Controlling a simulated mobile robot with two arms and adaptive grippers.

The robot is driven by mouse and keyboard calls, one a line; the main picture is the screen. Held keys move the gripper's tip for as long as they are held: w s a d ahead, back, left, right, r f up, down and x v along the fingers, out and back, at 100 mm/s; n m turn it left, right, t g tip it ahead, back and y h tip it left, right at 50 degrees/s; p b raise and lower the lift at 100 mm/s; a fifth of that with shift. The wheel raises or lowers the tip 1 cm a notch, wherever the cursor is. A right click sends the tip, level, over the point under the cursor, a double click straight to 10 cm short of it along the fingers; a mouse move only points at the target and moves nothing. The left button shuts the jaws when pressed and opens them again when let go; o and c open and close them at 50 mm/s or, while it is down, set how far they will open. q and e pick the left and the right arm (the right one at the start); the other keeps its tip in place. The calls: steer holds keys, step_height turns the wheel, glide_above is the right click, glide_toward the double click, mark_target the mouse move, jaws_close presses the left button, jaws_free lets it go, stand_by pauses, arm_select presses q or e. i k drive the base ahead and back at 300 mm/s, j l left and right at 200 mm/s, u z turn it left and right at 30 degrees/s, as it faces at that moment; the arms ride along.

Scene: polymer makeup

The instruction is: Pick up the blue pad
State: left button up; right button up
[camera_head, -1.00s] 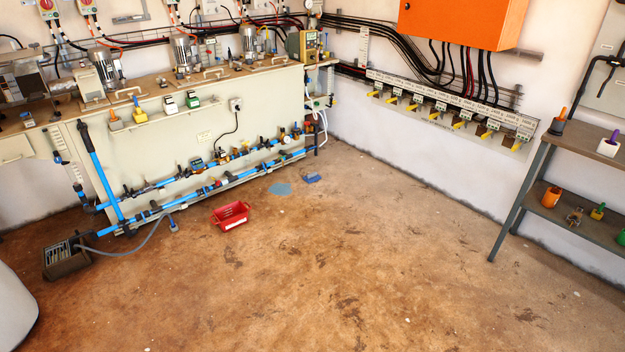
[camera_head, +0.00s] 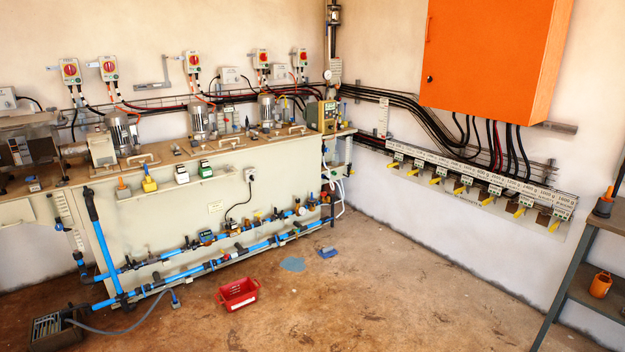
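A flat, light-blue patch (camera_head: 292,264) lies on the brown floor near the foot of the long pale bench. It may be the blue pad or a spill; I cannot tell which. A small darker blue object (camera_head: 327,253) lies on the floor just right of it, apart from it, near the bench's right end. It is too small to make out clearly. Neither of my grippers is in view.
A red basket (camera_head: 237,293) stands on the floor left of the patch. Blue pipes (camera_head: 205,269) run along the bench (camera_head: 150,228). A dark crate (camera_head: 55,329) with a hose is at lower left. A metal shelf (camera_head: 577,265) stands at right. The middle floor is open.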

mark_target(326, 253)
steer(key=i, duration=4.15)
